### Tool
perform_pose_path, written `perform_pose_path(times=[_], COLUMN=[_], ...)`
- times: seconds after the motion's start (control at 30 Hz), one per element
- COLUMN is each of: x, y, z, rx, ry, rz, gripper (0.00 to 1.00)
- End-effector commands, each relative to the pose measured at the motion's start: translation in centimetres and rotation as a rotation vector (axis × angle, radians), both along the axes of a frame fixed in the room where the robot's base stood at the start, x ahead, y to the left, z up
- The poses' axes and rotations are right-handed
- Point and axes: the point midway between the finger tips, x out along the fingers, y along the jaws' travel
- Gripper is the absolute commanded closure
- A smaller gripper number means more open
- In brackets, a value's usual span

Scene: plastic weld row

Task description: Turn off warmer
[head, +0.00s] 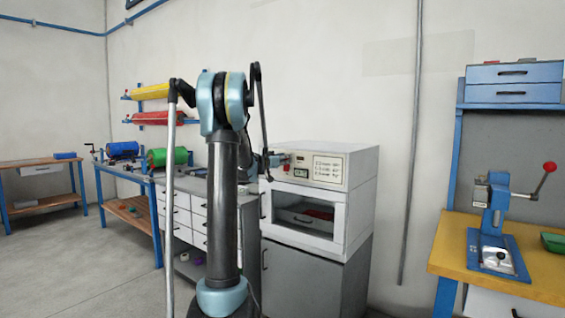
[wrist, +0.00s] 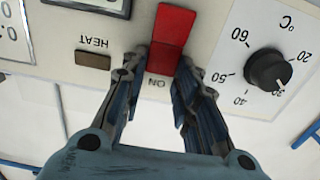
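In the head view my gripper (head: 278,160) is at the panel's left end, partly hidden by my arm.
A black temperature knob (wrist: 268,69) is right of the switch; a small brown HEAT indicator (wrist: 93,60) is left. A red-handled press (head: 495,225) stands on the yellow bench at right. Open floor lies at left.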

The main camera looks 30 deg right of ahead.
Motion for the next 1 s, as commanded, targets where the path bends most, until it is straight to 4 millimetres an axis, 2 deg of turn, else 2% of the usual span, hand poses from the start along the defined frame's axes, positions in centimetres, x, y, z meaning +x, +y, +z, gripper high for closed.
perform_pose_path(times=[0.27,1.0], x=[0.1,-0.2], y=[0.1,1.0], z=[-0.1,-1.1], rx=[-0.016,-0.299], ry=[-0.006,-0.124], rz=[0.002,0.004], gripper=[0.96,0.96])
